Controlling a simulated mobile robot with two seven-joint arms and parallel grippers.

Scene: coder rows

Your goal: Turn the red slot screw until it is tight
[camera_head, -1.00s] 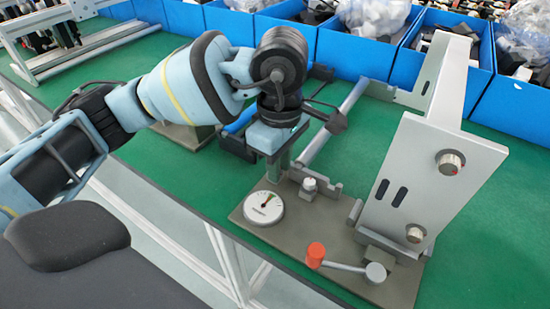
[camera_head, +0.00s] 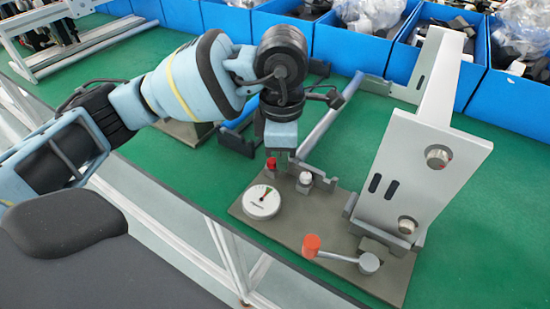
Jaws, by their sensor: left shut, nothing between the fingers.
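A small red screw (camera_head: 271,164) stands at the back of the grey fixture plate (camera_head: 300,240); its slot is too small to make out. My left gripper (camera_head: 280,156) points down just behind and above it, shut and empty. Its fingertips are partly hidden, and I cannot tell whether they touch the screw. A round white dial (camera_head: 261,202) with a needle lies on the plate in front of the screw. My right gripper is out of view.
A silver knob (camera_head: 304,182) stands right of the screw. A lever with an orange-red knob (camera_head: 311,246) is at the plate's front. A tall grey bracket (camera_head: 415,170) rises at the right. Blue bins (camera_head: 360,45) line the back. Green table (camera_head: 195,180) is clear at left.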

